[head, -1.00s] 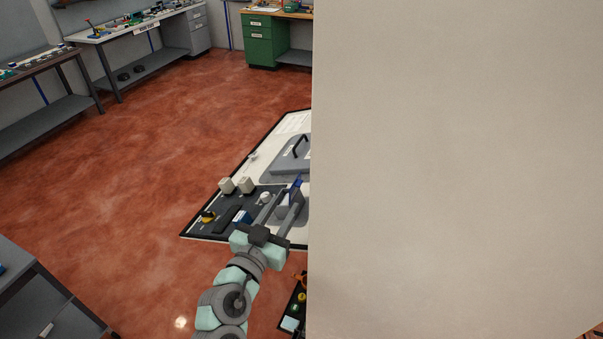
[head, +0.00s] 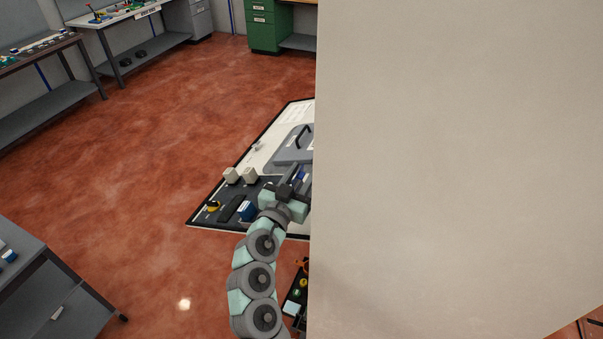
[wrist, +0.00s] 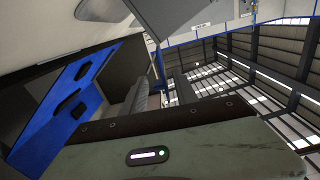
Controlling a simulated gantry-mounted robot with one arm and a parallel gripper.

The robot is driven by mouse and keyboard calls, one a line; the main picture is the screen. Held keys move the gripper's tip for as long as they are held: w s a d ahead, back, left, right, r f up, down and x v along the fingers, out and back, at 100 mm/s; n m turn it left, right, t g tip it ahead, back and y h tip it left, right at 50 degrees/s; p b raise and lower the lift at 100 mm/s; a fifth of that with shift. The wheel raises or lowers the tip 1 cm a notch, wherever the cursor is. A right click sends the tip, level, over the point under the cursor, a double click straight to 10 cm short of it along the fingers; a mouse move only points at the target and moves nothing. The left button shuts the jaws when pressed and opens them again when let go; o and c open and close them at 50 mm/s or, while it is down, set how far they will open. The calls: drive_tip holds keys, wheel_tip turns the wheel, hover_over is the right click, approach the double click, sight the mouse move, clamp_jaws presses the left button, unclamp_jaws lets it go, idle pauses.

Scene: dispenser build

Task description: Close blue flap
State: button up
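In the wrist view a blue panel (wrist: 72,98) with dark slots stands at the left, tilted. I cannot tell for sure that it is the blue flap. In the head view a small blue piece (head: 302,176) shows just beyond my gripper, next to the pale wall's edge. My gripper (head: 290,178) is over the board's near part, beside this piece. Its fingers are foreshortened and partly hidden, so their opening and any contact are unclear. In the wrist view my gripper's body fills the bottom, and grey finger parts (wrist: 142,97) show beside the blue panel.
A large pale surface (head: 450,170) blocks the right half of the head view and hides much of the board (head: 262,160). The board carries a grey lid with a black handle (head: 303,138), two pale blocks (head: 240,175) and a blue block (head: 247,210). Red floor at left is clear.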

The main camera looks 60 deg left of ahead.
clamp_jaws()
